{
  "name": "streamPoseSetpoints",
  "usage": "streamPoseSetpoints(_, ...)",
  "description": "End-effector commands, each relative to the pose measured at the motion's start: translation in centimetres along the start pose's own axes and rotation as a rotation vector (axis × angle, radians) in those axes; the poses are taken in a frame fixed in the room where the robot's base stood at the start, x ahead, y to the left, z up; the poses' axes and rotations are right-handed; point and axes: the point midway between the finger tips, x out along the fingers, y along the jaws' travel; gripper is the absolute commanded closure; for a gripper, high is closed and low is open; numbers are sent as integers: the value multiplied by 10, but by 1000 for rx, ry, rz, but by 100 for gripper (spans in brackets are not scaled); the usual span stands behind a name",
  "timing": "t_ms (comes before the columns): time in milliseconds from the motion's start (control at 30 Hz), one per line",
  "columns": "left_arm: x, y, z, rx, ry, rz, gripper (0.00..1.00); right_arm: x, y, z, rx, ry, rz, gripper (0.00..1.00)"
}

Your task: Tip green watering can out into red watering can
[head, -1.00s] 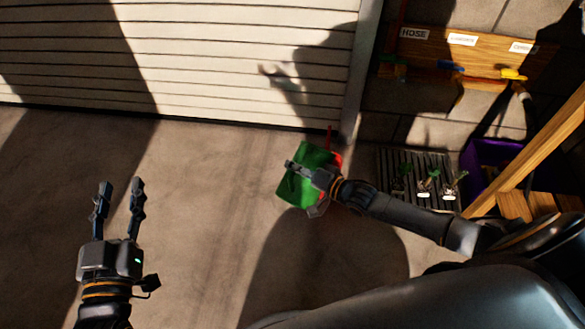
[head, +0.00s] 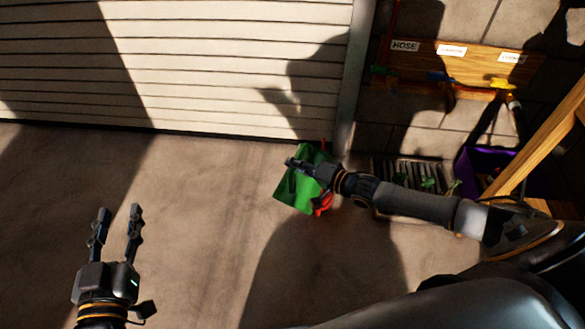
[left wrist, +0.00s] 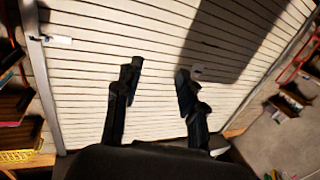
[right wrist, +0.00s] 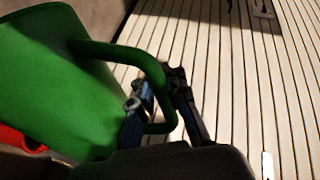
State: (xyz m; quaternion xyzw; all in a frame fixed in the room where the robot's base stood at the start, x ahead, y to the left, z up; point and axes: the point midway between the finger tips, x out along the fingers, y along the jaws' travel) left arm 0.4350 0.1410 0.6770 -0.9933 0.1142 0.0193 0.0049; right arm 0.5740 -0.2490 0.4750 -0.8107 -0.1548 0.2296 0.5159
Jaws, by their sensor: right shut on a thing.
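The green watering can (head: 297,192) is in my right gripper (head: 300,165), which is shut on its handle. In the right wrist view my right gripper (right wrist: 158,95) closes on the looped handle of the green watering can (right wrist: 50,75), which looks tilted. The red watering can (head: 323,204) is mostly hidden behind and below the green one. A small red part of it also shows in the right wrist view (right wrist: 18,143). I cannot tell whether the cans touch. My left gripper (head: 117,222) is open and empty, far left of both cans, and also shows in the left wrist view (left wrist: 158,85).
A slatted garage door (head: 220,65) stands behind. To the right are a dark slatted tray (head: 425,170) with small plants, a purple bin (head: 477,165) and a wooden hose rack (head: 465,62). The floor between my grippers is clear.

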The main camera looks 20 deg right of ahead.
Motion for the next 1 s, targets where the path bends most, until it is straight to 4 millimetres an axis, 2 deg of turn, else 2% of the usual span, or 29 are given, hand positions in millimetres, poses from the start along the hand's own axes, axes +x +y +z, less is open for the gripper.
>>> streamPoseSetpoints(433,3,3,-18,-1,94,9,60,-1,-9,-20,57,-14,-3,100)
streamPoseSetpoints(1000,2,4,-21,-2,115,10,60,-2,-10,-25,77,-17,-1,100)
